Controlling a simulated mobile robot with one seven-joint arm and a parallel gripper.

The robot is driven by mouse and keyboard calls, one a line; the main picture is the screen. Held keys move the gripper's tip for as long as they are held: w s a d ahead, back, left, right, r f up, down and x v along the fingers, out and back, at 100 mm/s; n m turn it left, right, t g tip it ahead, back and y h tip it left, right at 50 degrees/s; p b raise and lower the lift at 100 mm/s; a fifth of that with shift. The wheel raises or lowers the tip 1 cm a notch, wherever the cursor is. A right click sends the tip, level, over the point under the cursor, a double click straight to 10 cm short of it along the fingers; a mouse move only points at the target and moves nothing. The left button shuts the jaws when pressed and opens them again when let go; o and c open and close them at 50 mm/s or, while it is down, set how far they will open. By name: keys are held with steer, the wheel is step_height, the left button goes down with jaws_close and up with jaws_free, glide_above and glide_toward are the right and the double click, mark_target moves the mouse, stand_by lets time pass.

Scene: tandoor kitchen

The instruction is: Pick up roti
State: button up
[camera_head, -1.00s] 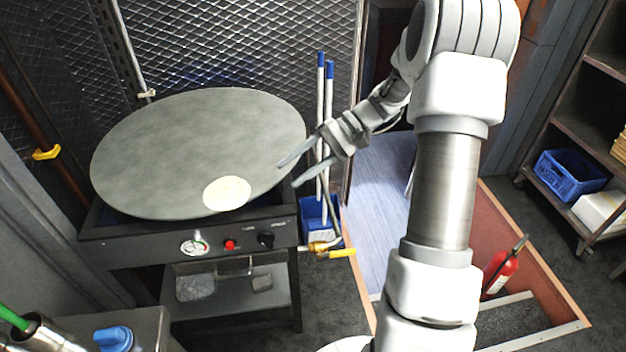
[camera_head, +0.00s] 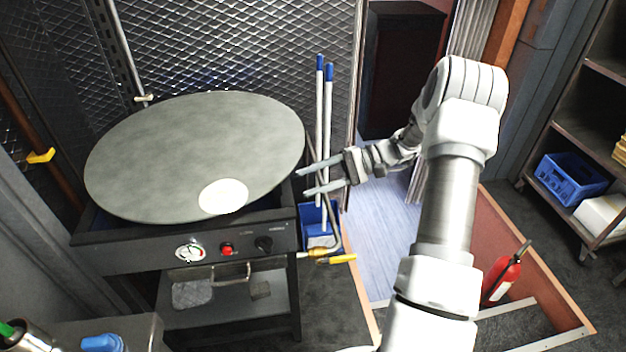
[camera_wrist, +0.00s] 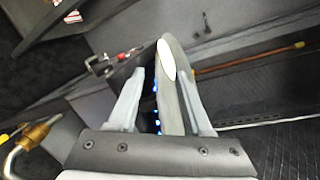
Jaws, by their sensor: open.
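The roti (camera_head: 223,196) is a pale round disc lying flat near the front right edge of the large round grey griddle (camera_head: 180,135). My gripper (camera_head: 302,182) is open and empty, just beyond the griddle's right edge and apart from the roti. In the wrist view my two fingers (camera_wrist: 160,92) are spread. The griddle (camera_wrist: 172,105) shows there nearly edge-on between them, with the roti (camera_wrist: 167,59) as a white oval on its face.
The griddle sits on a black stove (camera_head: 180,250) with knobs at its front. Blue-tipped poles (camera_head: 320,130) stand in a blue bin (camera_head: 316,222) beside it. A yellow-handled gas valve (camera_head: 335,258) is below my gripper. A mesh wall (camera_head: 230,50) stands behind.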

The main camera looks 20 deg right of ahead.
mark_target(233, 209)
steer(key=x, duration=1.7)
steer(key=shift+a+b, duration=0.2)
steer(key=shift+b, duration=0.2)
jaws_close()
